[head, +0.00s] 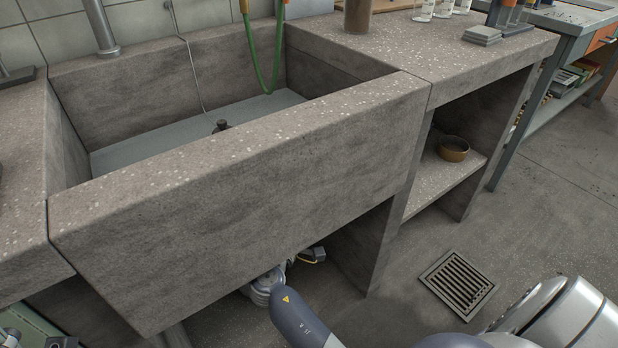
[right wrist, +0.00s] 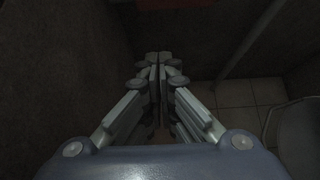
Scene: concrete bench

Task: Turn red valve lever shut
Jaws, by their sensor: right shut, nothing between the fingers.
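The red valve lever cannot be made out in the head view. In the right wrist view a dim reddish patch (right wrist: 160,3) shows at the top edge, beyond the fingertips; I cannot tell if it is the lever. My right gripper (right wrist: 159,62) is shut and empty, its fingertips together, pointing towards that patch without visible contact. In the head view my right arm reaches under the concrete sink (head: 250,190), and the sink front hides the gripper.
In the right wrist view dark walls stand close on the left, and a slanting pipe (right wrist: 248,42) and a pale rounded object (right wrist: 298,128) are at the right. In the head view a shelf with a bowl (head: 453,148) stands right of the sink, above a floor drain (head: 457,283).

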